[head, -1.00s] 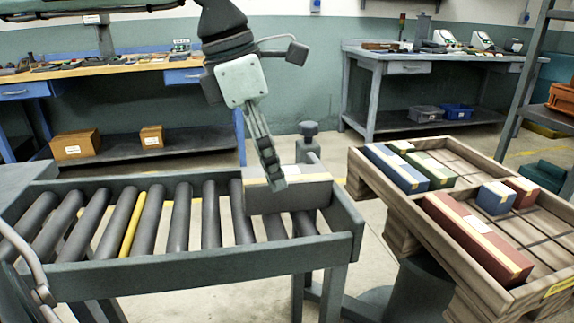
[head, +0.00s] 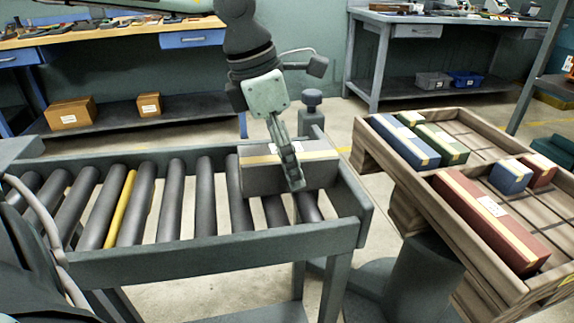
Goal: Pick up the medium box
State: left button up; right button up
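A grey box (head: 262,179) with a tan tape strip sits on the rollers at the right end of the conveyor. It is the only box on the conveyor, and it seems to rest on the rollers. My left gripper (head: 292,178) points down at it. One finger lies across the front face of the box, right of its middle. The other finger is hidden or seen edge-on, so I cannot tell whether the gripper is closed on the box. My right gripper is not in view.
The conveyor's front rail (head: 220,253) and end rail run around the box. A wooden pallet tray (head: 432,213) to the right holds red, blue and green boxes. A post (head: 311,100) stands behind the conveyor. Workbenches line the back. The rollers left of the box are clear.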

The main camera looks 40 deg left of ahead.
pick_arm(q)
jog(key=shift+f, duration=0.1)
jog(key=shift+c, duration=0.2)
jog(key=c, duration=1.7)
jog(key=shift+w, duration=0.1)
grip_shut()
